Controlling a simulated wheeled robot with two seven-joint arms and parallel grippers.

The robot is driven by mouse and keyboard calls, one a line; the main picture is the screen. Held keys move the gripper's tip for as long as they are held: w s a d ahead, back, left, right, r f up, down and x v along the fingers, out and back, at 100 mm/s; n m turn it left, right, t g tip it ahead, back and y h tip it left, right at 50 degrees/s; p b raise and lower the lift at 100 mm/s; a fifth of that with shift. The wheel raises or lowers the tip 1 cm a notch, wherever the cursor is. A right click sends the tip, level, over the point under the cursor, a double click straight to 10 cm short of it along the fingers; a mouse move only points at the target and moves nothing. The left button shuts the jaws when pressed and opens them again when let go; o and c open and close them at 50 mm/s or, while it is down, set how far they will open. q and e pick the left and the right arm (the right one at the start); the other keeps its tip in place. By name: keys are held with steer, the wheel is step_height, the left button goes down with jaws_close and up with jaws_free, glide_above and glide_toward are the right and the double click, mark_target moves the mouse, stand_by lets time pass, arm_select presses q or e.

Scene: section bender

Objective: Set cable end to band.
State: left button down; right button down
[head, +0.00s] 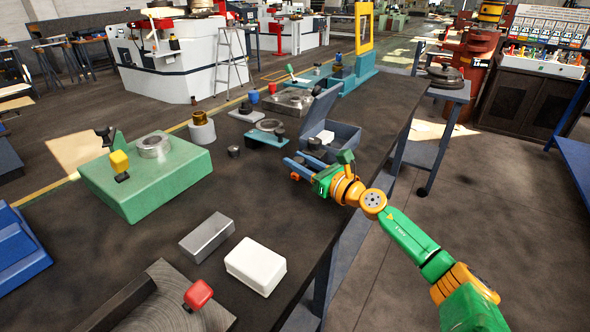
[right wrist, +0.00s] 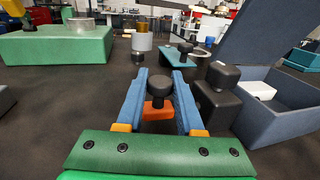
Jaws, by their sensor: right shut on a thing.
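My right gripper (head: 297,164) is low over the dark bench, left of the open grey-blue box. In the right wrist view its two blue fingers (right wrist: 160,76) are shut on a small piece with a dark round knob (right wrist: 155,88) and an orange block (right wrist: 157,111). The orange block also shows beneath the fingers in the head view (head: 296,177). I cannot tell whether this piece is the cable end. No cable or clearly recognisable band shows. My left gripper is not in view.
The open box (head: 338,132) stands close to the right gripper; a dark knobbed block (right wrist: 217,97) sits just right of its fingers. A green block with a metal ring (head: 170,175), a white block (head: 255,265) and a grey block (head: 207,237) lie leftward. Bare bench separates them.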

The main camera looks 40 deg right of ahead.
steer(key=shift+f, duration=0.15)
steer(key=c, duration=1)
jaws_free()
steer(key=shift+a, duration=0.15)
steer(key=o, duration=0.5)
steer(key=shift+s+a+r, duration=0.2)
steer(key=shift+a+r, duration=0.05)
steer(key=shift+a, duration=0.05)
steer(key=shift+d+f, duration=0.1)
steer(key=shift+d, duration=0.1)
steer(key=shift+s+f, duration=0.15)
steer(key=shift+s, duration=0.05)
steer(key=s, duration=0.1)
steer(key=s+b, duration=0.1)
steer(key=s, duration=0.1)
steer(key=s+d, duration=0.1)
steer(key=s, duration=0.1)
steer(key=shift+s, duration=0.75)
